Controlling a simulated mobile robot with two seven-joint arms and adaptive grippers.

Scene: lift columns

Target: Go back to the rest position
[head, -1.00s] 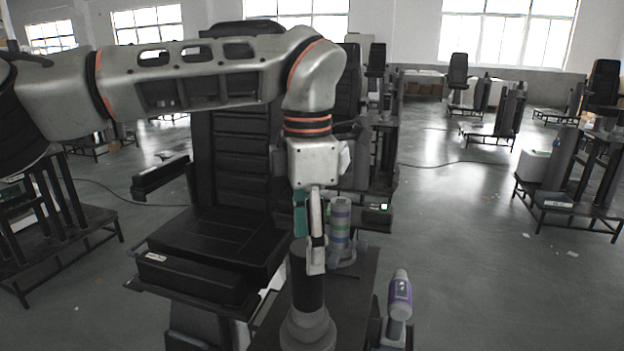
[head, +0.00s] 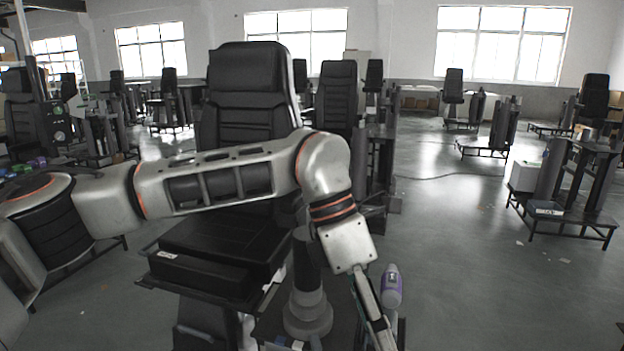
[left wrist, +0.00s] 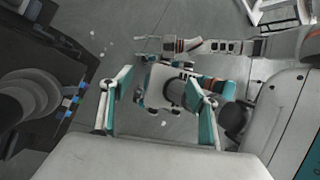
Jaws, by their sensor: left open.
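My left arm reaches across the head view from the left and bends downward. My left gripper (head: 372,318) hangs low in front of the dark platform, partly cut off by the bottom edge. In the left wrist view its two teal-lined fingers (left wrist: 158,112) are spread apart, with no object clearly held. A white and teal mechanism with a dark cylinder shows beyond and between them; I cannot tell whether it is gripped by anything. My right gripper cannot be made out in the head view.
A dark column with a grey stepped base (head: 307,310) stands left of my gripper. A purple-labelled bottle-like item (head: 391,288) is just right of it. A black seat (head: 225,245) stands behind my arm. Open floor (head: 460,270) lies to the right.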

